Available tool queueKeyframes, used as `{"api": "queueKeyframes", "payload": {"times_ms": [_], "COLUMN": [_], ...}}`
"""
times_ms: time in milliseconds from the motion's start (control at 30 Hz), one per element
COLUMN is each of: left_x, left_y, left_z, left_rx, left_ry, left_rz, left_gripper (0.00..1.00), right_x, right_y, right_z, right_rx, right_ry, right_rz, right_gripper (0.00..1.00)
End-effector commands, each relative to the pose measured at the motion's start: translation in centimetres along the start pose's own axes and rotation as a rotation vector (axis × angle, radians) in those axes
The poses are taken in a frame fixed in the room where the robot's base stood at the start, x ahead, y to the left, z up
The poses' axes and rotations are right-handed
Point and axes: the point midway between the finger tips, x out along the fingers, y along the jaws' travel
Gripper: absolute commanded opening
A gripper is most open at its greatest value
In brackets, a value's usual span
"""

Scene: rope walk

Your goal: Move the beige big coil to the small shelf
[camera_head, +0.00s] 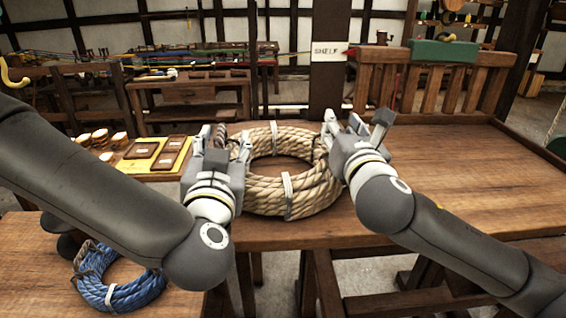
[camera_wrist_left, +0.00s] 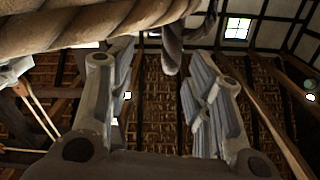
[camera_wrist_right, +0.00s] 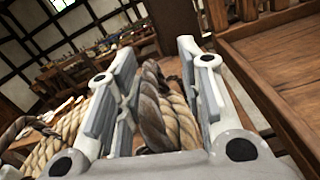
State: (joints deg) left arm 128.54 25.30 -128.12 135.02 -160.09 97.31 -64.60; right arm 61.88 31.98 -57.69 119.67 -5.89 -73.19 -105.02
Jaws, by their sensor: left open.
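The beige big coil (camera_head: 290,172) lies flat on the wooden table, bound with pale ties. It has a dark rope loop at its left and right sides. My left gripper (camera_head: 221,141) is at the coil's left side, fingers apart. In the left wrist view, the coil (camera_wrist_left: 90,28) crosses above its open fingers (camera_wrist_left: 158,60), and a dark loop hangs near the right finger. My right gripper (camera_head: 343,128) is at the coil's right side. In the right wrist view, a dark loop (camera_wrist_right: 152,110) lies between its fingers; whether they grip it is unclear. The small shelf cannot be told for certain.
A sign reading SHELF (camera_head: 329,51) hangs on a post behind the table. A slatted wooden rack (camera_head: 443,62) stands at the table's back right. A blue coil (camera_head: 112,292) lies at lower left. The table's right part (camera_head: 470,180) is bare.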

Motion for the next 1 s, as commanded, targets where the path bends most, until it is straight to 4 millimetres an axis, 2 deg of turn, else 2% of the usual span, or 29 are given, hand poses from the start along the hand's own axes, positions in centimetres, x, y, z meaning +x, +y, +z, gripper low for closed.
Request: {"api": "queueKeyframes", "payload": {"times_ms": [67,367,767,1000], "left_x": [0.0,0.0,0.0,0.0], "left_y": [0.0,0.0,0.0,0.0], "left_z": [0.1,0.1,0.2,0.1], "left_rx": [0.001,0.001,0.001,0.001], "left_ry": [0.000,-0.001,-0.001,-0.001], "left_rz": [0.000,0.000,0.000,0.000], "left_gripper": [0.47,0.47,0.47,0.47], "right_x": [0.1,0.1,-0.2,-2.8], "right_y": [-0.1,-0.1,-0.1,0.1], "right_z": [-0.6,-0.6,-0.5,-0.4], "right_rx": [-0.001,-0.002,-0.002,-0.002], "right_ry": [0.010,0.009,0.009,0.007], "right_rz": [-0.004,-0.004,-0.002,0.001], "right_gripper": [0.33,0.71,0.71,0.71]}}
